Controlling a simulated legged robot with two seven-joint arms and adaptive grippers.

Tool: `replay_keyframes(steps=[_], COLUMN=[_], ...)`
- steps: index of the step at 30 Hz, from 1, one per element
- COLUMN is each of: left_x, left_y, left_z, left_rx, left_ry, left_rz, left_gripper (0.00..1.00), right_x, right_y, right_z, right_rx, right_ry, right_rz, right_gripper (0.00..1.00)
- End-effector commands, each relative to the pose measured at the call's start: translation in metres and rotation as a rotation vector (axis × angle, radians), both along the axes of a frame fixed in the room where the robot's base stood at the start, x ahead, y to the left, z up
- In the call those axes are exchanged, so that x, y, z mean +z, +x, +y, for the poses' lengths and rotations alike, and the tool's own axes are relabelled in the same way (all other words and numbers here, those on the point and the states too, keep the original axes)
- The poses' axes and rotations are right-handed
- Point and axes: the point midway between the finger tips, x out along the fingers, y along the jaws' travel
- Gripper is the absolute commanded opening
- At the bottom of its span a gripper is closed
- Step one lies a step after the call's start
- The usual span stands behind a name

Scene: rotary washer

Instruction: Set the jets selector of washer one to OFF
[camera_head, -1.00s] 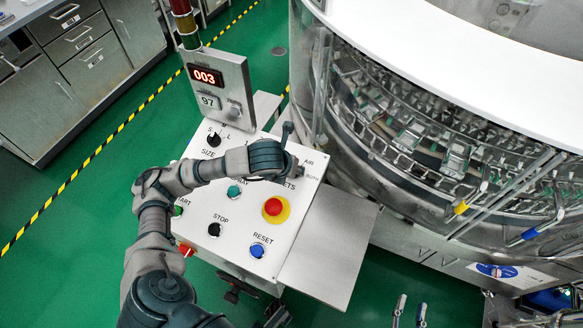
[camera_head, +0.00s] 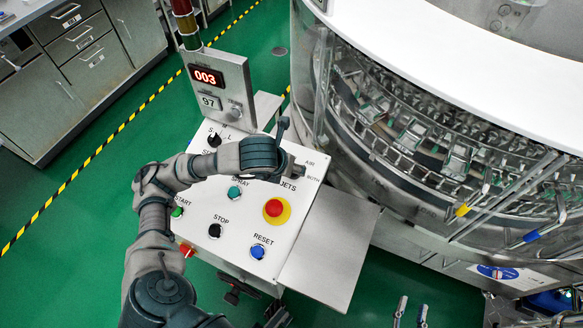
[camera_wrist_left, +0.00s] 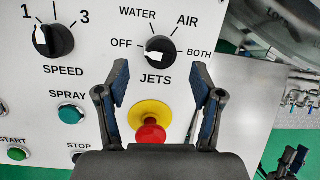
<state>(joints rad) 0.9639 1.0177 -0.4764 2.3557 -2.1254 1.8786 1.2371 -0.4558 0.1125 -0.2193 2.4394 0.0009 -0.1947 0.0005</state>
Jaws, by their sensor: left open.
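The jets selector (camera_wrist_left: 160,50) is a black knob on the white panel in the left wrist view. Its white mark lies on the knob's left part, towards the OFF label (camera_wrist_left: 121,43). My left gripper (camera_wrist_left: 160,78) is open, its two fingers spread below and either side of the knob, holding nothing. In the head view my left gripper (camera_head: 290,150) hangs over the panel and hides the jets knob. My right gripper (camera_head: 411,311) shows only as two separated fingertips at the bottom edge, apart from the panel.
The red emergency button (camera_head: 274,208) on its yellow base is close below the left gripper. The speed knob (camera_wrist_left: 53,41) and spray button (camera_wrist_left: 71,113) are to the left. The large round washer (camera_head: 440,130) stands right of the panel. A bare metal shelf (camera_head: 328,250) adjoins the panel.

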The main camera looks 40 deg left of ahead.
Motion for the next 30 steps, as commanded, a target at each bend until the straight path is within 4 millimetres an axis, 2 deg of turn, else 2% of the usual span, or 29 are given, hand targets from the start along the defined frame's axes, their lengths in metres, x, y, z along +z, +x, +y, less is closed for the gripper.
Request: replay_keyframes(steps=[3, 10, 15, 30], left_x=[0.026, 0.056, 0.062, 0.062], left_y=[-0.013, -0.031, -0.035, -0.035], left_z=[-0.002, -0.003, -0.003, -0.003], left_rx=[-0.001, 0.0, 0.0, 0.0], left_ry=[-0.001, 0.0, 0.0, 0.0], left_rz=[-0.007, -0.003, 0.001, 0.001], left_gripper=[0.67, 0.67, 0.67, 0.67], right_x=[0.0, 0.0, 0.0, -0.001], right_y=[0.0, 0.0, 0.0, 0.001], right_z=[0.0, 0.0, 0.0, 0.001], right_rx=[-0.001, -0.001, -0.001, -0.002], right_ry=[0.001, 0.001, 0.0, 0.0], right_rz=[0.001, 0.001, 0.002, 0.004], right_gripper=[0.4, 0.4, 0.4, 0.4])
